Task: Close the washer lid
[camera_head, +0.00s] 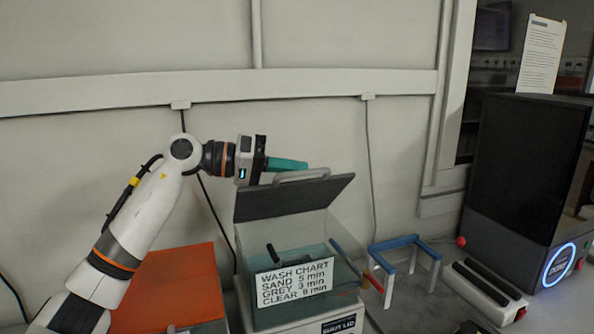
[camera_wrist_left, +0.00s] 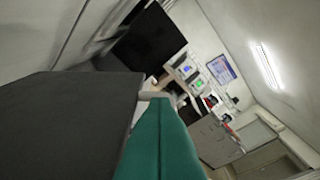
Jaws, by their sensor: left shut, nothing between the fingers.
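The washer (camera_head: 345,262) is a clear-walled tank with a wash chart label on its front. Its dark grey lid (camera_head: 290,199) stands raised, tilted up at the back, with a pale handle (camera_head: 300,175) along its top edge. My left gripper (camera_head: 304,165) has teal fingers, shut and empty, at the lid's top edge just above or behind the handle; contact cannot be told. In the left wrist view, the teal fingers (camera_wrist_left: 160,130) lie beside the dark lid (camera_wrist_left: 65,120), with part of the pale handle (camera_wrist_left: 152,96) near their tips. My right gripper is out of view.
An orange-red box (camera_head: 170,285) stands left of the washer. A blue-and-white rack (camera_head: 400,243) and a white tray with dark bars (camera_head: 488,283) stand to the right, before a large black machine (camera_head: 525,165). The wall is close behind the lid.

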